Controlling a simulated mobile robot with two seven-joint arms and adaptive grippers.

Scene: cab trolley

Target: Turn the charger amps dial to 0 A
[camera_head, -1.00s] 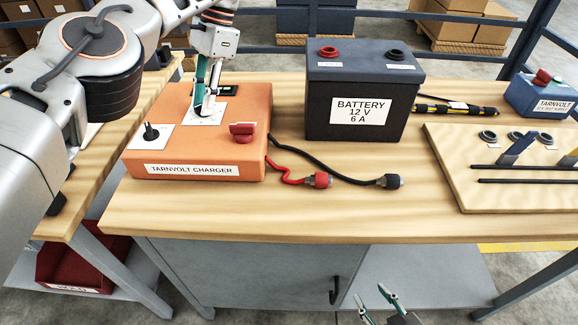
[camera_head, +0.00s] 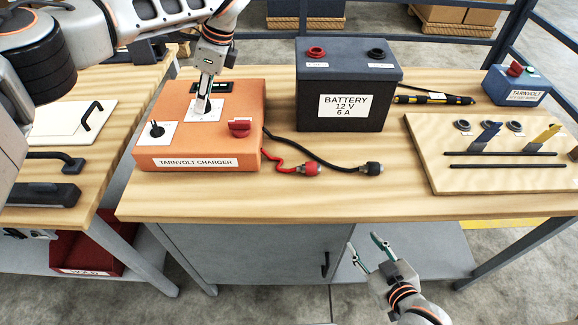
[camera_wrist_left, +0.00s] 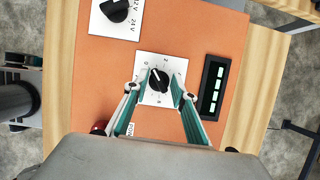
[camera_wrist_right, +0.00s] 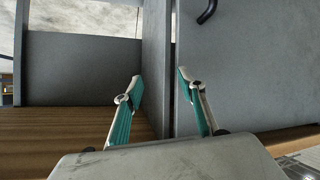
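The orange charger (camera_head: 250,155) stands on the wooden bench. Its amps dial is a black knob (camera_wrist_left: 159,81) on a white plate (camera_wrist_left: 147,99) with printed numbers. My left gripper (camera_head: 202,104) points down over that plate. In the left wrist view the fingers of my left gripper (camera_wrist_left: 159,88) stand on both sides of the knob, with a small gap seen at each side. In the head view the knob is hidden by the gripper. A pale mark shows on the knob, but its exact setting is hard to read. My right gripper (camera_head: 364,256) is open and empty in front of the bench.
The charger also carries a 12 V/24 V knob (camera_head: 156,130), a red knob (camera_head: 239,127) and a display with green bars (camera_wrist_left: 213,88). Red and black cables run right from it. A battery (camera_head: 347,85) stands behind them. A board with levers (camera_head: 440,175) lies further right.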

